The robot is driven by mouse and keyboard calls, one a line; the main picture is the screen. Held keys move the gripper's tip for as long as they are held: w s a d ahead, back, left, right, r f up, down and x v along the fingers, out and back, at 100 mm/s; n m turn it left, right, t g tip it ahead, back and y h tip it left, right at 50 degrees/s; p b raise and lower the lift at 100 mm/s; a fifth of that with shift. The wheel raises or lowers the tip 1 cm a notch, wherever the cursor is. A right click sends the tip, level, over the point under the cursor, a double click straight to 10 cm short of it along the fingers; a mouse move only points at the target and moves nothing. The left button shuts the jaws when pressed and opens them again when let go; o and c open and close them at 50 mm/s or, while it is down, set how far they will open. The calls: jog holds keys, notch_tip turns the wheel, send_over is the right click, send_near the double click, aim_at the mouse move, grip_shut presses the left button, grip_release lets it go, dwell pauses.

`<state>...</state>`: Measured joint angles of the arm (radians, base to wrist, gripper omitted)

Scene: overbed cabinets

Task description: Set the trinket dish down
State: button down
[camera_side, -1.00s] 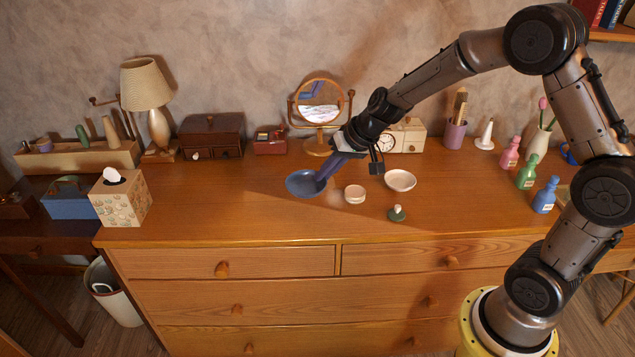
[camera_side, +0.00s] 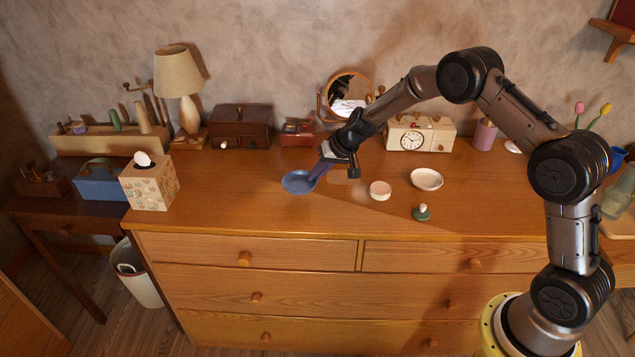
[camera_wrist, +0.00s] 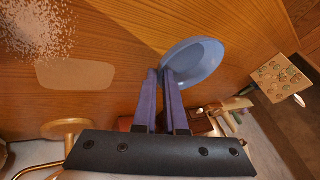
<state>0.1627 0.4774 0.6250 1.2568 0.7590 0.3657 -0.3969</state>
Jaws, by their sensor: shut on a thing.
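The trinket dish, a shallow blue dish (camera_side: 297,183), is at the left-middle of the dresser top in the side view. It also shows in the wrist view (camera_wrist: 198,62), just beyond the fingertips. My gripper (camera_side: 319,171) is shut on the dish's near rim, with its purple fingers side by side in the wrist view (camera_wrist: 167,74). The dish looks slightly tilted. I cannot tell whether its underside touches the wood.
A lidded round jar (camera_side: 380,190), a white bowl (camera_side: 426,180) and a green-based stopper (camera_side: 422,212) stand to the right. A tissue box (camera_side: 150,184) is at the left. A mirror (camera_side: 347,95) and clock (camera_side: 413,141) stand behind. Wood in front of the dish is clear.

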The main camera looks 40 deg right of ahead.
aim_at(317, 193)
jog(key=shift+f, duration=1.4)
jog(key=c, duration=1)
grip_release()
jog(key=shift+s+f, duration=0.1)
